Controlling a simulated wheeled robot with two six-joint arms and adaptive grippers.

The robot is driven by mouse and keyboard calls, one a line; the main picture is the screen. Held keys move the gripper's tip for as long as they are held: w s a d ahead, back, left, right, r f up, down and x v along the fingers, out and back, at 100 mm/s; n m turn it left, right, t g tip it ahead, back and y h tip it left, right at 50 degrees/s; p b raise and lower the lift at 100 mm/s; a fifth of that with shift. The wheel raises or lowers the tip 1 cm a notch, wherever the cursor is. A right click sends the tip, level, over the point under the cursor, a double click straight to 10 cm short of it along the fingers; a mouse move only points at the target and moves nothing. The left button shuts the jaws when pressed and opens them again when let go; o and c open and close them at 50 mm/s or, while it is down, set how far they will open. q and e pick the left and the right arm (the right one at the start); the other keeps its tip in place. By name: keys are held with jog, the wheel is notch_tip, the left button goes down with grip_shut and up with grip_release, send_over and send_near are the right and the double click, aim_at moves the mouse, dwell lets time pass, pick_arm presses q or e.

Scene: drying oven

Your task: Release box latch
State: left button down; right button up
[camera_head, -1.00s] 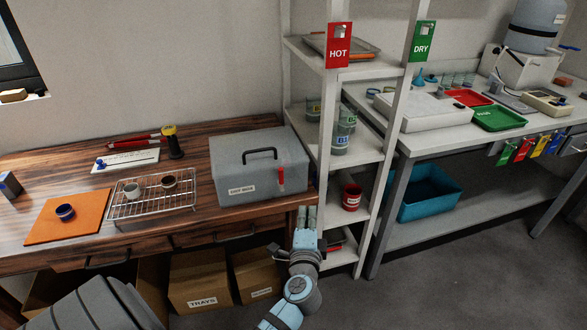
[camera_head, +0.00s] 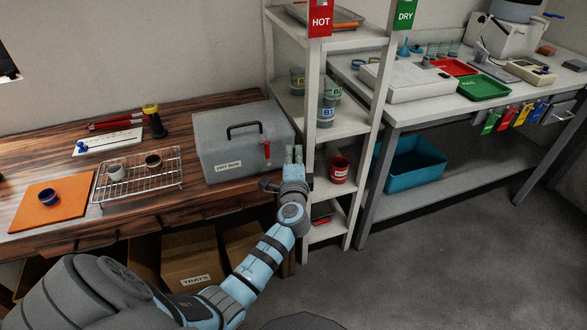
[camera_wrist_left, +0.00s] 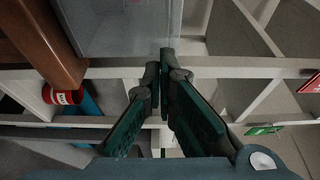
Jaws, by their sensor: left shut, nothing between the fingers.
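The grey box (camera_head: 230,138) stands closed on the right end of the wooden bench, with a black lid handle and a white label. Its red latch (camera_head: 267,150) hangs upright on the front face, near the right edge. My left gripper (camera_head: 294,155) is just right of the latch, by the box's front right corner, fingers pointing up in the head view. It is shut and empty, apart from the latch. In the left wrist view, a pale grey box-like surface (camera_wrist_left: 120,25) lies just beyond the fingertips (camera_wrist_left: 160,62); the latch is not visible there. My right gripper is not in view.
A white shelf rack (camera_head: 311,110) stands close to the right of my left gripper, with a red cup (camera_head: 340,168) on a lower shelf. A wire rack (camera_head: 160,188) with two cups and an orange mat (camera_head: 30,215) lie left of the box. Floor at right is clear.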

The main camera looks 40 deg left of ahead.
aim_at(268, 154)
pick_arm(q)
jog(key=shift+s+a+p, duration=0.6)
jog(key=shift+s+a, duration=0.45)
jog(key=shift+a, duration=0.15)
jog(key=shift+s+a+r, duration=0.1)
jog(key=shift+s+a, duration=0.1)
jog(key=shift+s, duration=0.15)
jog(key=shift+w, duration=0.1)
